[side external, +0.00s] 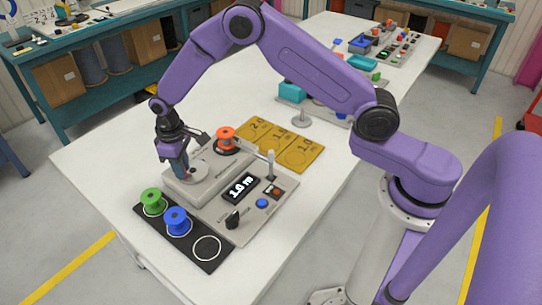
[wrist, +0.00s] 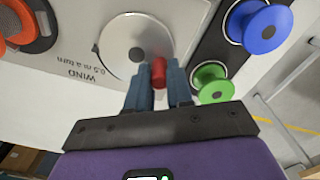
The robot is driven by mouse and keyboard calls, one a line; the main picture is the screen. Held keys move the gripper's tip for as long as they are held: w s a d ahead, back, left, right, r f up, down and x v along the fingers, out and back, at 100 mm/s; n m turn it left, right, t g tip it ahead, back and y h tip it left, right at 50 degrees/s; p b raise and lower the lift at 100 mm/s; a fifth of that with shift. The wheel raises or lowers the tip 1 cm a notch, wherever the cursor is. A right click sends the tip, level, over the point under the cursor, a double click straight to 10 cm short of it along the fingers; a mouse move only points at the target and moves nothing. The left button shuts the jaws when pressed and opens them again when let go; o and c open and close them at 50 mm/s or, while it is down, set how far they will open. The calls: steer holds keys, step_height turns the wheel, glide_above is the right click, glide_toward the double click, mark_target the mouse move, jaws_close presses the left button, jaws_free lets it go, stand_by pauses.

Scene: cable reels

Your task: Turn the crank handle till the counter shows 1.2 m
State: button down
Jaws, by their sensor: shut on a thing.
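The counter (side external: 241,187) on the grey winding machine reads 1.0 m in the side external view. The crank is a light grey disc (wrist: 136,40) with a red handle knob (wrist: 158,68) at its edge, beside the printed words "WIND 0.5 m a turn". My gripper (wrist: 158,82) is shut on the red knob, with one blue-grey finger on each side. In the side external view my gripper (side external: 181,170) reaches down onto the machine's left end and hides most of the knob.
A green spool (side external: 152,196) and a blue spool (side external: 176,215) stand on a black strip beside an empty white ring (side external: 207,248). An orange reel (side external: 226,135) sits at the machine's far end. A black knob (side external: 233,218), blue button (side external: 262,203) and upright lever (side external: 270,162) are nearby.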

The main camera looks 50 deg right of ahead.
steer(key=shift+w+d, duration=0.25)
steer(key=shift+w, duration=0.45)
steer(key=shift+w+d, duration=0.7)
steer(key=shift+d, duration=0.65)
steer(key=shift+s+d, duration=0.2)
steer(key=shift+d, duration=0.4)
steer(key=shift+s+d, duration=0.4)
steer(key=shift+d, duration=0.05)
steer(key=c, duration=1.1)
jaws_free()
steer(key=shift+o, duration=0.2)
step_height(320, 180, up, 7)
